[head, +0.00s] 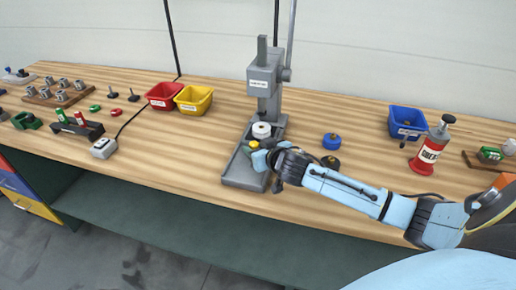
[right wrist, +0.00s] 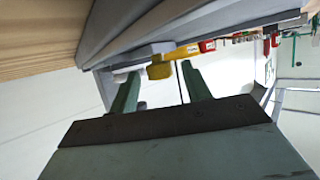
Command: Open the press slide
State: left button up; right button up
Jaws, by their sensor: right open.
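The grey press (head: 263,88) stands upright near the middle of the bench, with a lever (head: 290,45) rising at its right. Its grey tray-like base (head: 240,172) extends toward the front edge. A white round piece (head: 262,129) sits below the press head. My right gripper (head: 262,154) is low over the base, in front of the white piece. In the right wrist view its two green fingers (right wrist: 162,76) are apart, with a yellow piece (right wrist: 160,69) showing beyond the gap. Contact cannot be told. My left gripper is out of view.
Red (head: 165,96) and yellow (head: 193,100) bins stand left of the press. A blue round piece (head: 332,141) lies to its right, near my arm. Bench space left of the base is clear.

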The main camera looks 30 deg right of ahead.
grip_shut()
jog(key=shift+s+a, duration=0.25)
jog(key=shift+a, duration=0.05)
jog(key=s+a+p, duration=0.2)
jog(key=s+a, duration=0.1)
jog(key=a, duration=0.1)
jog(key=s+a+p, duration=0.2)
jog(key=s+a, duration=0.2)
jog(key=shift+s+a, duration=0.2)
jog(key=shift+a, duration=0.15)
grip_release()
jog(key=shift+d, duration=0.1)
